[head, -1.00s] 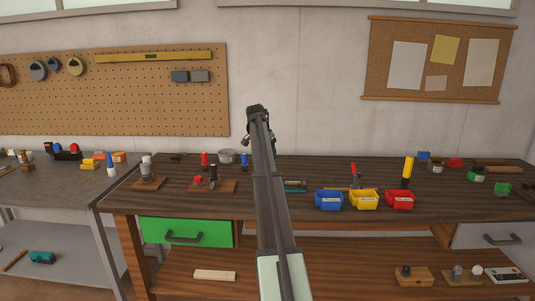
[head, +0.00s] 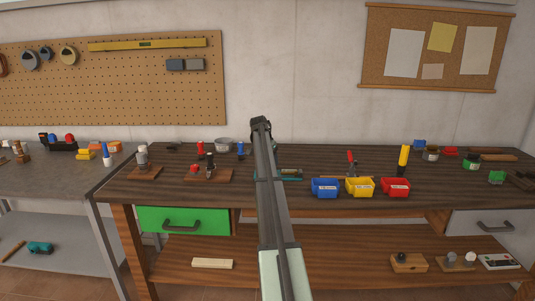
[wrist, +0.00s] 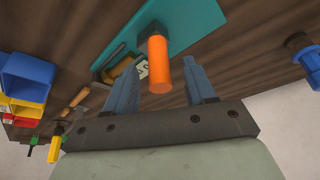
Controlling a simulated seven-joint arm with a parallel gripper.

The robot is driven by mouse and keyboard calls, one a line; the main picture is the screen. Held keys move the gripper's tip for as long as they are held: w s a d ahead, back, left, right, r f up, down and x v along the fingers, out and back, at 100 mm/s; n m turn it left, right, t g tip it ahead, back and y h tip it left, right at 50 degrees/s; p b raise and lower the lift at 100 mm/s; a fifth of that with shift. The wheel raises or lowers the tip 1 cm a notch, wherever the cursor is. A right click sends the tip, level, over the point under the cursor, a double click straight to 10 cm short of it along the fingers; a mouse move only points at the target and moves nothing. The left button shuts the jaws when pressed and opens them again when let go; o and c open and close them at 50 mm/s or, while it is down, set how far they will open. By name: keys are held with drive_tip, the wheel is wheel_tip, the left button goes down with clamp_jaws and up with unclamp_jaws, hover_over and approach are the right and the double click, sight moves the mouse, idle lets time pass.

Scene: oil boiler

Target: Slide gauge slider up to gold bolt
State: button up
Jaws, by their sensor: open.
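In the wrist view my gripper (wrist: 161,68) is open, with one finger on each side of an orange cylindrical knob (wrist: 159,68). The knob stands on a teal plate (wrist: 190,22), which may be the gauge base. I cannot tell whether either finger touches it. A gold-coloured piece (wrist: 124,82) and a small light marked patch show just left of the knob, partly behind a finger; I cannot tell whether that piece is the gold bolt. In the head view the teal base (head: 292,172) is mostly hidden by my arm, and my gripper is hidden there.
Blue (head: 325,188), yellow (head: 360,188) and red (head: 395,188) bins stand right of the base. Wooden blocks with tools (head: 208,175) stand to the left. A blue-topped peg (wrist: 300,45) shows at right in the wrist view. A green drawer (head: 183,219) is below the bench top.

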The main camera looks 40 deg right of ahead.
drive_tip(key=shift+x, duration=1.25)
drive_tip(key=shift+c, duration=0.3)
clamp_jaws()
